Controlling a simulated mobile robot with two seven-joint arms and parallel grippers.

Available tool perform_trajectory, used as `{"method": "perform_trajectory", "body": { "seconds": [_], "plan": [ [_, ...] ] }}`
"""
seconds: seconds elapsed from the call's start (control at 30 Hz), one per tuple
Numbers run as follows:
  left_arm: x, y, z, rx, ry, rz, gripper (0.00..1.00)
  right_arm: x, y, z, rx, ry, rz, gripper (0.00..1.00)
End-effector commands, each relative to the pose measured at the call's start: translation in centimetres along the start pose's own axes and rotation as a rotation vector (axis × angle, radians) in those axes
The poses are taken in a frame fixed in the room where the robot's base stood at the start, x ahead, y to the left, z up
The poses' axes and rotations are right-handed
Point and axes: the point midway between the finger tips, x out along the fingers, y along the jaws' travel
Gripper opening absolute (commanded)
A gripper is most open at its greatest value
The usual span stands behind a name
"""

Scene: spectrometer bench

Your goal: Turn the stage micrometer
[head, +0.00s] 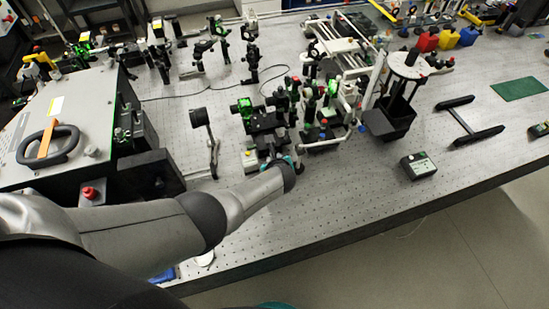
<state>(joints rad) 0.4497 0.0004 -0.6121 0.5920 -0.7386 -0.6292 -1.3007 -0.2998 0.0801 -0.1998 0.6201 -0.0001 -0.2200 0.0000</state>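My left arm reaches in from the lower left, and its wrist ends at the front of a dark stage (262,122) with green parts on the optical bench (330,205). My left gripper (279,150) is small and dark against the stage's front edge. Its fingers blend with the stage, so I cannot tell whether they are open or touch anything. The stage micrometer itself cannot be made out; the gripper and wrist are in front of that area. My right gripper is not in view.
A small dark box (418,166) and a black H-shaped stand (469,122) lie further right. A large grey instrument (62,112) fills the left.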

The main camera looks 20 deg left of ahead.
Motion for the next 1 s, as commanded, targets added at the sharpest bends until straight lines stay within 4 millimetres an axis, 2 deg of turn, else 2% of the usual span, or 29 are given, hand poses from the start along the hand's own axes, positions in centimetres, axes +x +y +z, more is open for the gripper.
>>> {"method": "perform_trajectory", "body": {
  "seconds": [0.4,0.43,0.67,1.0],
  "plan": [
    [0.02,0.01,0.09,0.004,-0.002,0.004,0.0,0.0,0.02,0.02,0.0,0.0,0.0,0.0],
    [0.02,0.01,0.09,0.004,-0.002,0.004,0.26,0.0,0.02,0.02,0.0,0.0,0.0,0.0],
    [0.01,0.0,0.07,0.003,-0.002,0.003,0.52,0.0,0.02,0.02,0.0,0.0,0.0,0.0],
    [-0.05,-0.01,0.01,0.002,-0.001,0.002,0.53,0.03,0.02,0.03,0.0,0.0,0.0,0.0]
  ]
}}
